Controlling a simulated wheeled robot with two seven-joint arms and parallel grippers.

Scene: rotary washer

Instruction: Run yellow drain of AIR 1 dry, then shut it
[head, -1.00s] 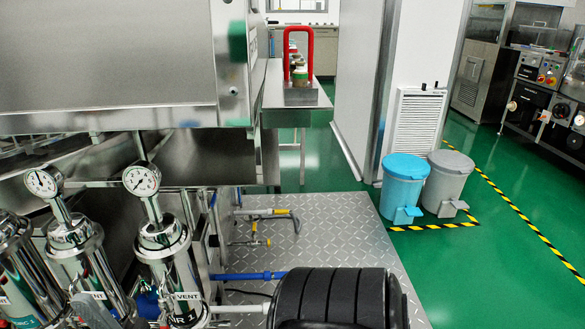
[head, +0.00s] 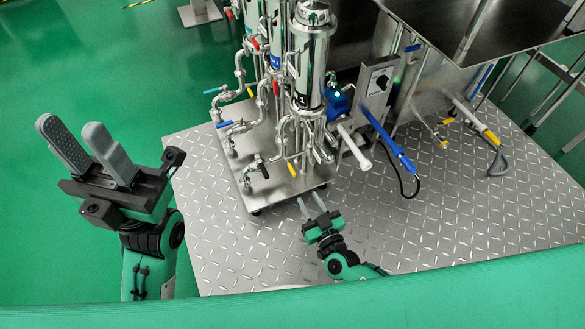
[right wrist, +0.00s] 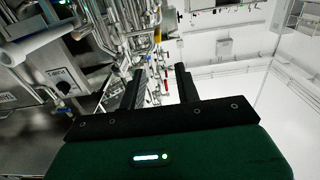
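In the head view, the nearest upright steel housing (head: 310,60) stands on a low wheeled plate, with its label unreadable. A small yellow handle (head: 292,170) sits low on the pipework in front of it; I cannot tell whether that valve is open, and no flow is visible. My right gripper (head: 310,200) is open and empty, just below and right of this handle, apart from it. In the right wrist view its fingers (right wrist: 158,70) are spread, with blurred pipework beyond. My left gripper (head: 67,126) is open and empty at the far left, away from the pipes.
Another yellow handle (head: 251,93), a blue handle (head: 224,124) and a black handle (head: 265,171) crowd the pipes. A white pipe (head: 354,148) and a blue pipe (head: 387,138) jut out right of the housing.

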